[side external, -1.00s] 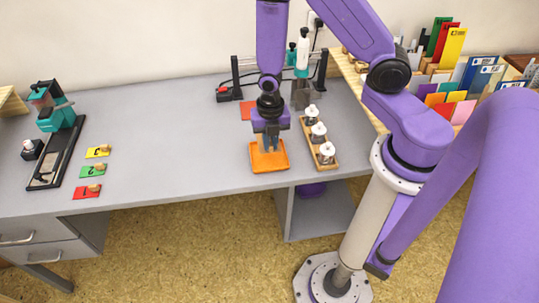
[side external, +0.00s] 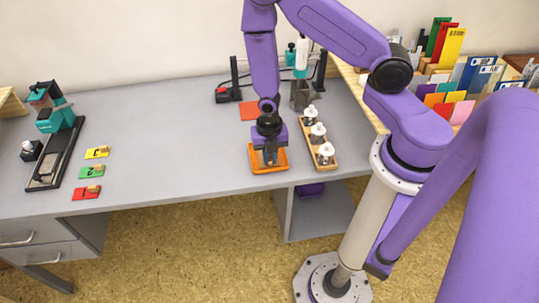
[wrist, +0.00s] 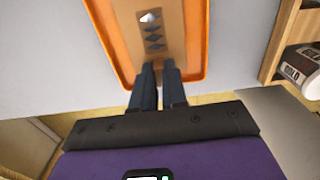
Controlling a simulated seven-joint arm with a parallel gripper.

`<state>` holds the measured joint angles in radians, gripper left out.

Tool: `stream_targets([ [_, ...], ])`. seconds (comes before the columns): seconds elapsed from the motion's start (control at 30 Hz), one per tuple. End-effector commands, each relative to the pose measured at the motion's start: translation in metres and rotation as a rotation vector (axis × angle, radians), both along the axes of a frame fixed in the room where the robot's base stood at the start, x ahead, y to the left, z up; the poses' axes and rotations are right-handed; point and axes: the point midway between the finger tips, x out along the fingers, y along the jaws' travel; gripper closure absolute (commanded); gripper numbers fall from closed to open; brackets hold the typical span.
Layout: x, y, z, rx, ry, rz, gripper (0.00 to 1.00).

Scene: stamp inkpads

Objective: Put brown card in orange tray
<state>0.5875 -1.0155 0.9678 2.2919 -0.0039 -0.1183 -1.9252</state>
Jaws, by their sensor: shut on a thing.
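The orange tray (side external: 284,167) lies near the front edge of the grey table, and its raised rim (wrist: 205,50) shows in the wrist view. The brown card (wrist: 172,38), with a white diamond and dark diamonds on it, is over the tray floor, inside the rim outline in the wrist view. My gripper (wrist: 158,66) is shut on the near end of the card. In the side view my gripper (side external: 270,160) is over the tray and hides the card. I cannot tell whether the card touches the tray floor.
A wooden rack with several white-topped stampers (side external: 318,133) stands close to the tray's right. An orange-red square (side external: 249,110) lies behind. Yellow, green and red cards (side external: 92,172) lie at left, near a teal stamping machine (side external: 55,118). The table between is clear.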

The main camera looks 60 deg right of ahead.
Motion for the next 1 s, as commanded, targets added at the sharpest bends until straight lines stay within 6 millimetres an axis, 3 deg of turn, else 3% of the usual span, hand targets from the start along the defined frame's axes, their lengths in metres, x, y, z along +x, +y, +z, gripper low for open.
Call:
stream_targets([
  [0.13, 0.0, 0.0, -0.003, 0.0, 0.0, 0.0, 1.0],
  [0.17, 0.0, 0.0, -0.003, 0.0, 0.0, -0.001, 0.78],
  [0.2, 0.0, 0.0, -0.003, 0.001, -0.001, 0.0, 0.65],
  [0.23, 0.0, 0.0, -0.003, 0.0, 0.0, 0.0, 0.62],
  [0.63, 0.0, 0.0, 0.002, 0.001, -0.001, 0.0, 0.62],
  [1.0, 0.001, 0.001, 0.047, 0.001, -0.004, -0.001, 0.62],
])
